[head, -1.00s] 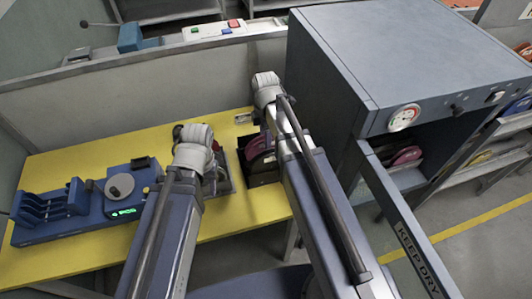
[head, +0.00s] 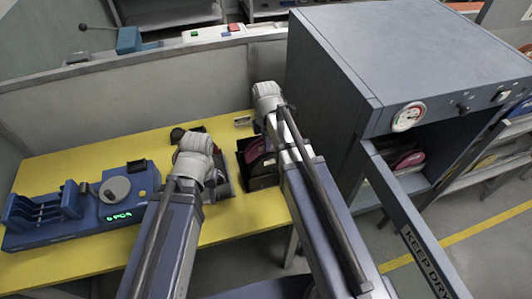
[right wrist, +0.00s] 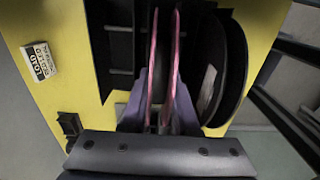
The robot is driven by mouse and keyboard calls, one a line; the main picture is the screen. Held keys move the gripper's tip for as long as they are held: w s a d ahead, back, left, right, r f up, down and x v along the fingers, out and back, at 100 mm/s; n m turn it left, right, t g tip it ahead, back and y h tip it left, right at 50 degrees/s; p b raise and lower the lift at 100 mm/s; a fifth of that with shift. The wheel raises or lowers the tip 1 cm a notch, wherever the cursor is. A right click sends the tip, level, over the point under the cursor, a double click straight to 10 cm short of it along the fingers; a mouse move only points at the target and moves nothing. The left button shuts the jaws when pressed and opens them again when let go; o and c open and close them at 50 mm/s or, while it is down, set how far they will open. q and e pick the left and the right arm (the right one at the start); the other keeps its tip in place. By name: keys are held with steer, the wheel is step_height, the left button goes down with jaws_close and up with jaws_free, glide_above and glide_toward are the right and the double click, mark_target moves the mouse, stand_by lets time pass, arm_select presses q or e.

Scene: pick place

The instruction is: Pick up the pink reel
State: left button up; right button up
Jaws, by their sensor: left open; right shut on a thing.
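The pink reel (right wrist: 153,50) stands on edge in a black rack (right wrist: 105,45) in the right wrist view, its two pink flanges seen edge-on. My right gripper (right wrist: 162,100) is shut on it, with a finger at each side. In the head view, part of the reel (head: 257,150) shows in the rack (head: 262,180) on the yellow table, beside my right arm; the right fingertips are hidden there. My left gripper (head: 193,152) is over the table left of the rack, its open fingers mostly hidden by the wrist.
A black reel (right wrist: 234,65) sits right of the pink one in the rack. A small labelled box (right wrist: 39,61) lies on the table. A blue device (head: 125,200) stands at the left. A grey cabinet (head: 420,50) with its door open holds more reels (head: 408,160) at the right.

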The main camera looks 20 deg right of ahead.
jaws_close()
steer(key=shift+r, duration=0.1)
step_height(320, 180, up, 10)
steer(key=p, duration=1)
step_height(320, 180, down, 3)
steer(key=b, duration=0.3)
